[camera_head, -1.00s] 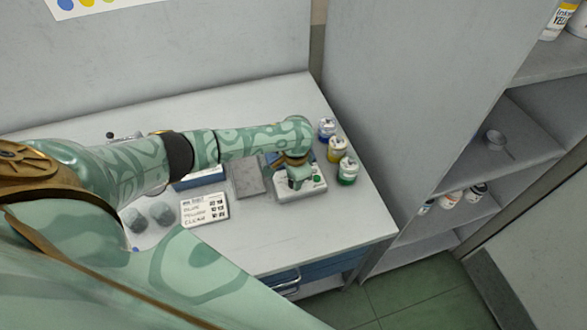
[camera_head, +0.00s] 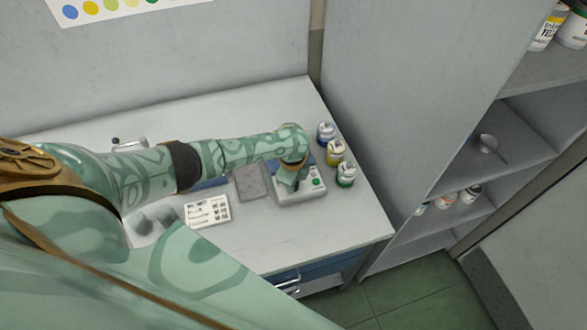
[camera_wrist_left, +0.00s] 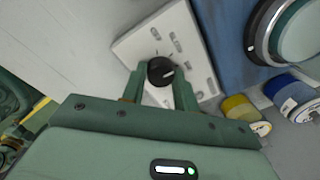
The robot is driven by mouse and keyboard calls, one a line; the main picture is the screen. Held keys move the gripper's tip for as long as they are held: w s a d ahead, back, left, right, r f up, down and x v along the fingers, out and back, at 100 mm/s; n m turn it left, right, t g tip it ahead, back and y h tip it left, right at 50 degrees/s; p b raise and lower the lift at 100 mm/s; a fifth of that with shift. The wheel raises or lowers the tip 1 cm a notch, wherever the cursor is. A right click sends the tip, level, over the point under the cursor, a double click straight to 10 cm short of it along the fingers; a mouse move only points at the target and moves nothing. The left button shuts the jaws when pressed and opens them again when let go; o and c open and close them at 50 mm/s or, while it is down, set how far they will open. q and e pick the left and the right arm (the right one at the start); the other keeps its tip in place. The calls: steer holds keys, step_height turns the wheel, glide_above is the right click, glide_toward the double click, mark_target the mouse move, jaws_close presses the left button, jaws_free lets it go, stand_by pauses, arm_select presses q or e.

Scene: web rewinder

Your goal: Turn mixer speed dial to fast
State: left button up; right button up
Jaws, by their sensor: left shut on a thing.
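The mixer (camera_head: 301,196) is a low white unit with a green button, near the right end of the bench. In the left wrist view its white panel (camera_wrist_left: 183,35) carries a round black speed dial (camera_wrist_left: 161,70) with a white pointer mark. The mark points to the right in that view. The printed labels around the dial are too small to read. My left gripper (camera_wrist_left: 159,78) is shut on the dial, one finger on each side. In the head view the left gripper (camera_head: 288,186) hides the dial. My right gripper is not in view.
Blue (camera_head: 326,133), yellow (camera_head: 336,152) and green (camera_head: 346,174) jars stand close to the mixer's right. A grey pad (camera_head: 251,182) and a label card (camera_head: 207,211) lie to its left. Open shelves (camera_head: 500,150) stand at right. The bench front is clear.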

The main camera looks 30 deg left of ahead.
arm_select(q)
steer(key=m, duration=0.2)
steer(key=shift+m, duration=0.4)
steer(key=m, duration=0.3)
steer(key=shift+m+b, duration=0.3)
steer(key=m+b, duration=0.1)
steer(key=m, duration=0.5)
steer(key=shift+h, duration=0.3)
steer(key=shift+m, duration=0.4)
steer(key=o, duration=1)
steer(key=shift+a, duration=0.1)
